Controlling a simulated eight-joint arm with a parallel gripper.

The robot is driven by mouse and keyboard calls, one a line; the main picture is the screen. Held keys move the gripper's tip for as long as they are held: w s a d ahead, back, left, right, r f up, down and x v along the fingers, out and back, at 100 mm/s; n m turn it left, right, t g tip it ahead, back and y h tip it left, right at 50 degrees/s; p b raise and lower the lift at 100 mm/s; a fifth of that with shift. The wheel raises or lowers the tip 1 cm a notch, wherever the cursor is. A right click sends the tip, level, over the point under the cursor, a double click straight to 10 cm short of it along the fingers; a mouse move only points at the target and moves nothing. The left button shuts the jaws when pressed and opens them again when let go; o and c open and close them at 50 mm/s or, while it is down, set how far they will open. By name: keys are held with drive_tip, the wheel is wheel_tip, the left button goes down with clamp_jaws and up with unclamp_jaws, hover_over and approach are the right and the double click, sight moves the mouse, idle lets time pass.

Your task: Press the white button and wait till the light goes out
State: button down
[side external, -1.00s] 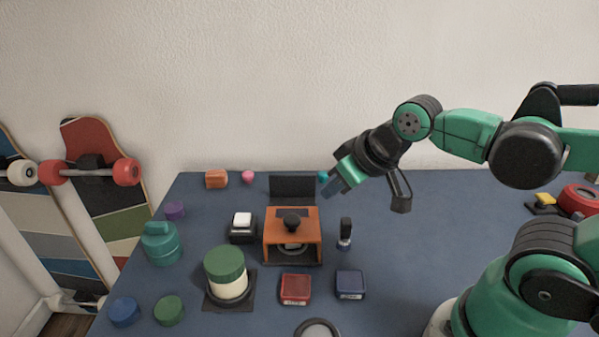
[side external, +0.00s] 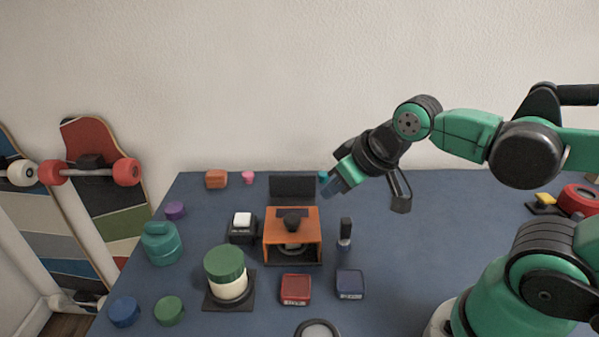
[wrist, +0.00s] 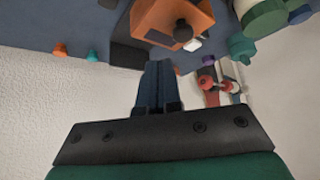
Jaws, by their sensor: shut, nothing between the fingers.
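The white button (side external: 242,219) sits on a black base at the left of the orange box, and no lit lamp is clear on it. In the wrist view the white button (wrist: 192,46) shows beside the orange box, partly hidden. My gripper (side external: 333,188) is shut and empty, in the air above the back of the table, to the right of and well apart from the button. In the wrist view my gripper's fingers (wrist: 158,72) are together with nothing between them.
An orange box (side external: 312,235) with a black knob stands right of the button. A green-topped cylinder (side external: 224,264), a teal jar (side external: 161,244) and red (side external: 295,289) and blue (side external: 350,284) blocks stand around. The right middle of the blue table is clear.

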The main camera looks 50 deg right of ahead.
drive_tip(key=m+t+y, duration=0.1)
drive_tip(key=m+y, duration=0.2)
drive_tip(key=m, duration=0.2)
hover_over(246, 219)
drive_tip(key=shift+r, duration=0.25)
drive_tip(key=shift+f, duration=4.45)
drive_tip(key=shift+f, duration=0.1)
drive_tip(key=shift+f, duration=0.3)
